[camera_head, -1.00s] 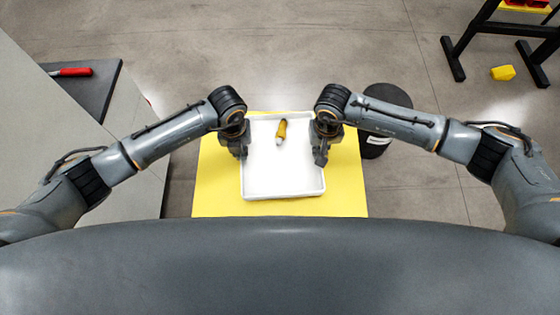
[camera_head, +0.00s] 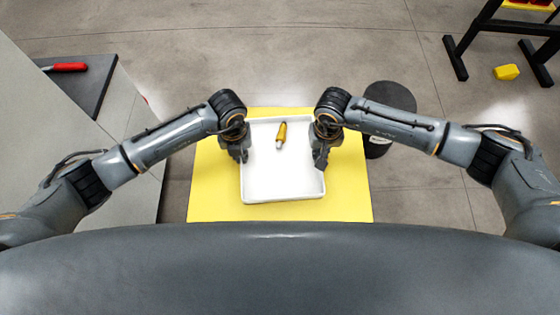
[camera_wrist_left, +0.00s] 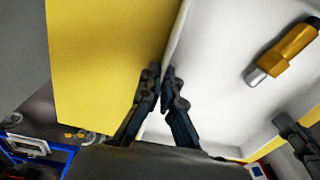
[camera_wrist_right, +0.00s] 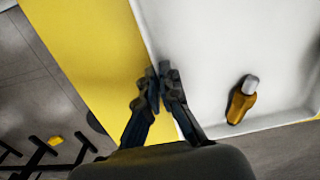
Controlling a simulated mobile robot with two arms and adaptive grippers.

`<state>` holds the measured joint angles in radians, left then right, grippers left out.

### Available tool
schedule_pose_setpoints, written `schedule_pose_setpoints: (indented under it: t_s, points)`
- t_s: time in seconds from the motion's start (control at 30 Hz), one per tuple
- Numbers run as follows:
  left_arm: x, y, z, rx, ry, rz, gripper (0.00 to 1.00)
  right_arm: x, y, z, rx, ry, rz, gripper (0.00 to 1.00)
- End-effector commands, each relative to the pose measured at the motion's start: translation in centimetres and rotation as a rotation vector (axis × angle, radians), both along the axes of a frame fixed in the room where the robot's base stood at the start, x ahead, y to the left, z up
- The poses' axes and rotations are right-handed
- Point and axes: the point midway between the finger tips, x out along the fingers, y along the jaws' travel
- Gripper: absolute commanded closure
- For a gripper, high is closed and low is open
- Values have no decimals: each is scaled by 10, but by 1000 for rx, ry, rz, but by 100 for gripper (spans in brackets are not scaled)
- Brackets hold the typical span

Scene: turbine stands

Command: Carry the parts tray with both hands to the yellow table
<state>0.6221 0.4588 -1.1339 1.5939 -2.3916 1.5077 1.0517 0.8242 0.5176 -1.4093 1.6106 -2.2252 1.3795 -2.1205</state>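The white parts tray (camera_head: 283,180) is in the middle of the head view, level, over the yellow table (camera_head: 213,190). I cannot tell whether it touches the tabletop. A yellow-orange part with a pale tip (camera_head: 281,135) lies in it. My left gripper (camera_head: 240,155) is shut on the tray's left wall; in the left wrist view its fingers (camera_wrist_left: 161,73) close around the rim. My right gripper (camera_head: 321,159) is shut on the right wall; in the right wrist view its fingers (camera_wrist_right: 158,72) pinch the rim. The grippers hide parts of both side walls.
A grey surface with a dark mat and a red-handled tool (camera_head: 66,67) is at the left. A black round bin (camera_head: 385,100) stands just right of the yellow table. A black stand (camera_head: 490,40) and a yellow block (camera_head: 506,72) are at the far right.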

Motion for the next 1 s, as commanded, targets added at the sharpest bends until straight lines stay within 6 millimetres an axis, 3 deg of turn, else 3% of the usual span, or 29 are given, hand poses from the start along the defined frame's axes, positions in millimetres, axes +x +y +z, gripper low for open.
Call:
schedule_pose_setpoints:
  t_s: [0.1, 0.23, 0.57, 0.77, 1.0]
  points:
    - [1, 3, -11, 8, 0, 3, 100, 1, -3, -11, -8, 0, -3, 100]
    - [0, 3, -7, 7, 1, 3, 72, 0, -3, -7, -7, 0, -3, 72]
    - [0, 1, -4, 2, 0, 1, 72, 0, -1, -6, -2, 0, -1, 72]
    - [1, 1, 21, 1, -3, 0, 72, 0, 0, -6, -1, 0, 0, 72]
    - [2, 1, 73, 2, -4, 0, 72, 0, 0, -6, -1, 0, 0, 72]
